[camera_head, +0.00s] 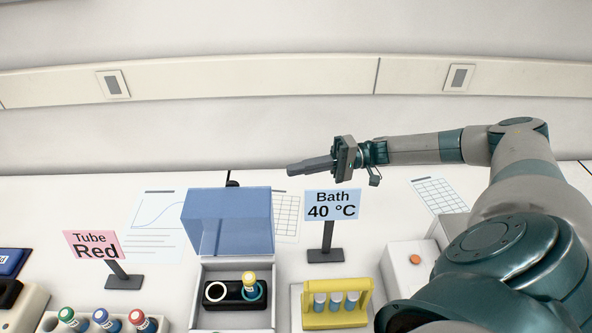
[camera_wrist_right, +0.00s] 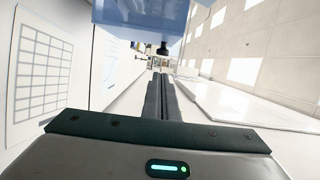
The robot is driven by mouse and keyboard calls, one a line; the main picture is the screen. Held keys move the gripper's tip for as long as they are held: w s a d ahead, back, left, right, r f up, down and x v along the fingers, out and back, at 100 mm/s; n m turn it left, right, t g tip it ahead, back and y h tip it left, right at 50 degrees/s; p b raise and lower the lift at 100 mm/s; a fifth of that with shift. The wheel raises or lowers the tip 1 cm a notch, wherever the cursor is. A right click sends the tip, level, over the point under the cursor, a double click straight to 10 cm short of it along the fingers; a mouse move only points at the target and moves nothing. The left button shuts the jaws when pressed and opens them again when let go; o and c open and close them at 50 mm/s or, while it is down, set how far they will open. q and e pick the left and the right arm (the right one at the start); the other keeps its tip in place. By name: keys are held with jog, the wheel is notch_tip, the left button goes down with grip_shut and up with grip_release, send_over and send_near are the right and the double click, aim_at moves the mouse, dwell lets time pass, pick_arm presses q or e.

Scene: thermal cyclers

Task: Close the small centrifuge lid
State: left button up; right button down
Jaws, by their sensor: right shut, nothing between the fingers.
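The small centrifuge (camera_head: 237,318) stands on the bench as a white box with a black inside. Its translucent blue lid (camera_head: 228,222) is raised open at the back edge. A yellow-capped tube (camera_head: 249,284) stands in the right one of its two round holes; the left hole looks empty. My right gripper (camera_head: 292,169) is shut and empty, up behind and to the right of the lid, apart from it, fingers pointing left. My left gripper is out of view.
A "Bath 40 °C" sign (camera_head: 332,206) and a yellow tube rack (camera_head: 335,315) stand right of the centrifuge. A "Tube Red" sign (camera_head: 95,245) and several capped tubes (camera_head: 103,319) are at the left. A white box with an orange button (camera_head: 415,259) sits near my right arm.

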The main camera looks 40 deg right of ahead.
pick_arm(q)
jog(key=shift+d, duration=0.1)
pick_arm(e)
jog(key=c, duration=2.5)
grip_release()
